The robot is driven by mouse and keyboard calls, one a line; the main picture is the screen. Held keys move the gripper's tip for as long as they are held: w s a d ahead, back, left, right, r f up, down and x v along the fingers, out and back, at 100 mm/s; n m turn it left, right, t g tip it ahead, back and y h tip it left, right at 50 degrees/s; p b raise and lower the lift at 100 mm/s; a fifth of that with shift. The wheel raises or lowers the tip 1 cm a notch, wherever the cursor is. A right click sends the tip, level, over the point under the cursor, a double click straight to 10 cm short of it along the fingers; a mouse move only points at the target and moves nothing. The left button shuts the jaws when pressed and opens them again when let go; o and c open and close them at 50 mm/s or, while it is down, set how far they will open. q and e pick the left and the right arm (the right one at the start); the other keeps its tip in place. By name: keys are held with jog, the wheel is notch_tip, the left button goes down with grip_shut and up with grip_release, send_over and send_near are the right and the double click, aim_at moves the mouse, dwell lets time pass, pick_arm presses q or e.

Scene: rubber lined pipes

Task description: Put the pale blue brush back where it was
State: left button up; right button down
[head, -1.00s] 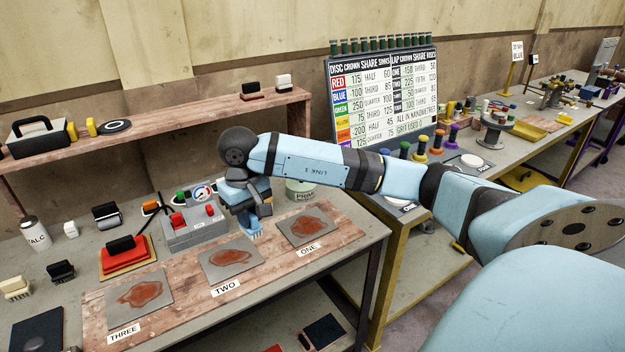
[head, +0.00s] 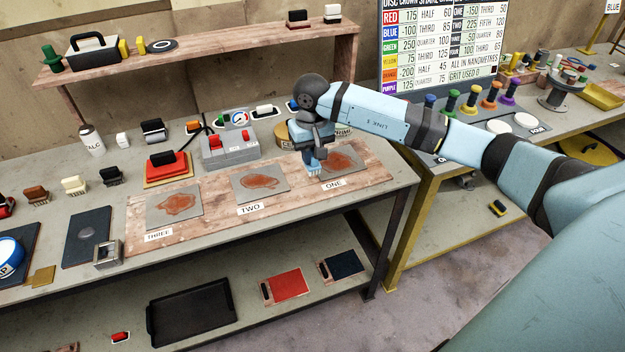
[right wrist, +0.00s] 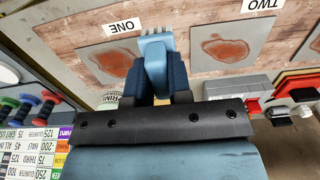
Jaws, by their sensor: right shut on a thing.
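The pale blue brush (right wrist: 155,52) is between the fingers of my right gripper (right wrist: 155,85) in the right wrist view, bristles pointing away from the palm. In the head view my right gripper (head: 316,152) is shut on the brush (head: 313,169) and holds it above the bench, beside the left edge of the plate marked ONE (head: 345,163). The brush's bristles point down. The wrist hides part of the primer tin (head: 284,136) behind it. My left gripper is not in view.
Plates marked TWO (head: 262,182) and THREE (head: 174,208) lie on the wooden board, smeared reddish brown. A grey box with red knobs (head: 228,148) stands behind plate TWO. A shelf (head: 220,58) runs along the back. The scoreboard (head: 437,60) stands at right.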

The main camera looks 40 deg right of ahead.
aim_at(311, 169)
notch_tip(311, 169, down, 5)
jog(key=shift+f, duration=0.15)
jog(key=shift+f+p, duration=0.4)
jog(key=shift+f, duration=1.8)
jog(key=shift+f+b, duration=0.25)
jog(key=shift+b, duration=0.1)
jog(key=c, duration=1.1)
grip_release()
jog(key=shift+r, duration=0.1)
jog(key=shift+o, duration=0.2)
jog(key=shift+r, duration=0.15)
